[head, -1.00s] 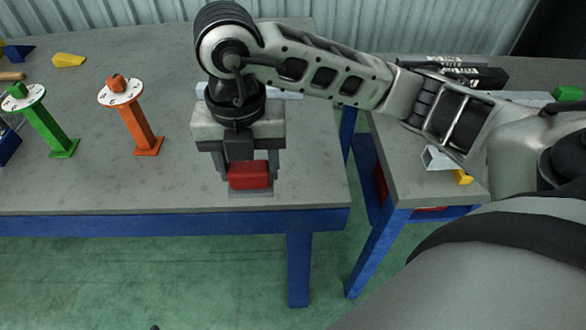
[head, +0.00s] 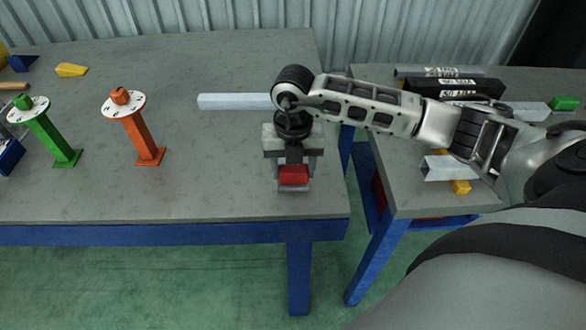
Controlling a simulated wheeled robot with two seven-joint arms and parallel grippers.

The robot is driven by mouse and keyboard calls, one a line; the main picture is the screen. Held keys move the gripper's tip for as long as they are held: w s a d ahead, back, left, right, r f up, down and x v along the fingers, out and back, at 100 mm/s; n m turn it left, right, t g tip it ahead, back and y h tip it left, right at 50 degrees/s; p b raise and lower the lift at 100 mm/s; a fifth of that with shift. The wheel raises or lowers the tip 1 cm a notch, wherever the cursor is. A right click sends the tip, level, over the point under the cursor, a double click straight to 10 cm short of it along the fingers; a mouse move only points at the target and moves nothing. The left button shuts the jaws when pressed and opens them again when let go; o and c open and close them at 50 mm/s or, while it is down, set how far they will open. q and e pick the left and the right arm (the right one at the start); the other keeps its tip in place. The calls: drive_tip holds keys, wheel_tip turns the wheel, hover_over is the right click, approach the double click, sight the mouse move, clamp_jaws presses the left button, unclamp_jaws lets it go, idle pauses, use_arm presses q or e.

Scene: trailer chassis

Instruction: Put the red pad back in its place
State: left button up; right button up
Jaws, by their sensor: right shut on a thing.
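The red pad (head: 293,174) is in my right gripper (head: 294,180), near the front right corner of the left table. The gripper points down and is shut on the pad, with its fingers on either side. A grey edge shows just below the pad; I cannot tell whether it belongs to the pad or the gripper. I also cannot tell whether there is a gap to the tabletop. My left gripper is not in view.
On the left table (head: 200,190) stand an orange post (head: 140,135) and a green post (head: 55,140) with white discs. A pale bar (head: 235,101) lies behind my gripper. A gap separates the right table (head: 400,190), which holds dark bars (head: 455,88) and a white channel piece (head: 443,170).

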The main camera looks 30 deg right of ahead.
sight(293, 167)
drive_tip(key=shift+f, duration=0.65)
drive_tip(key=shift+f, duration=0.2)
drive_tip(key=o, duration=0.9)
wheel_tip(293, 167, up, 12)
drive_tip(key=shift+r+b, duration=0.25)
drive_tip(key=shift+b, duration=0.05)
